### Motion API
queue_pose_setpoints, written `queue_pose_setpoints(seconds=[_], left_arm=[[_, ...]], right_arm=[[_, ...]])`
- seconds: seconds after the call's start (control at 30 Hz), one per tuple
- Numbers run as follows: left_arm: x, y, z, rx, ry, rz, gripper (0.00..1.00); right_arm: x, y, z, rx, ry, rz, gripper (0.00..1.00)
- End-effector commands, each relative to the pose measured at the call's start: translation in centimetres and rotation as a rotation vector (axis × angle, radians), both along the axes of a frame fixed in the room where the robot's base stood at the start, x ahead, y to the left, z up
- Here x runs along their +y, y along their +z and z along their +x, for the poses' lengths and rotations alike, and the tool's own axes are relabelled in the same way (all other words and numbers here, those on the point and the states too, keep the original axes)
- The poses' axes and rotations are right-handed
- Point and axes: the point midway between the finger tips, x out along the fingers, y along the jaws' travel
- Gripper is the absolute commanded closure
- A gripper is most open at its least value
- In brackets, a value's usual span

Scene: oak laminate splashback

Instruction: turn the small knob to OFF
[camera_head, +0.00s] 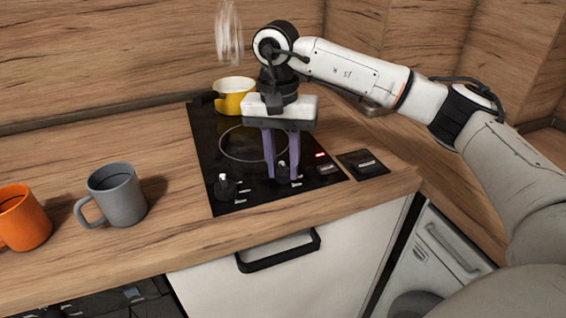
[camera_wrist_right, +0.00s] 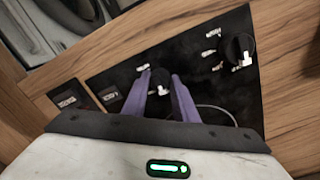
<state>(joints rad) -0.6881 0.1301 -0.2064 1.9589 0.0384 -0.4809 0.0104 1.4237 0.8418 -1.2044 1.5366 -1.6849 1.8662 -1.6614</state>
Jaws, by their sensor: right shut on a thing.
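The small knob (camera_head: 283,175) is black and sits at the front right of the black hob (camera_head: 208,150). My right gripper (camera_head: 282,176) points down at it and is shut on it, one purple finger on each side. The wrist view shows the small knob (camera_wrist_right: 159,77) between the fingertips, with a white pointer mark on it. White labels beside it are too small to read. A second, larger-looking black knob (camera_head: 225,187) is at the hob's front left, clear of the fingers. My left gripper is not in view.
A yellow pot (camera_head: 238,104) stands at the back of the hob with steam (camera_head: 229,35) above it. A red indicator (camera_head: 320,155) glows right of the gripper. A grey mug (camera_head: 118,196) and an orange mug (camera_head: 24,220) stand on the wooden counter at left.

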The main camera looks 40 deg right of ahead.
Motion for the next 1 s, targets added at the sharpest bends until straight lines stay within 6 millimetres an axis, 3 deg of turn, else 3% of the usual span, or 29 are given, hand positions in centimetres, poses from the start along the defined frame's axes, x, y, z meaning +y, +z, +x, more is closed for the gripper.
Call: queue_pose_setpoints(seconds=[0.4, 0.43, 0.53, 0.87, 1.0], left_arm=[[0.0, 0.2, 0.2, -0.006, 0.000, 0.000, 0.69], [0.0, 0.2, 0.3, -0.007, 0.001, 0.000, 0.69], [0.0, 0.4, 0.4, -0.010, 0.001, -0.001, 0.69], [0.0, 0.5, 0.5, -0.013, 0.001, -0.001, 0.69], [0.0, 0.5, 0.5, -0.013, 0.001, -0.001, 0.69]], right_arm=[[0.1, 0.0, -0.1, 0.002, 0.013, 0.000, 0.97], [0.1, 0.0, -0.1, 0.002, 0.013, 0.000, 0.73], [0.1, 0.0, 0.0, 0.002, 0.012, 0.000, 0.56], [0.0, 0.2, 0.0, 0.000, 0.010, 0.001, 0.56], [0.1, 1.8, 0.1, -0.003, 0.010, 0.001, 0.56]])
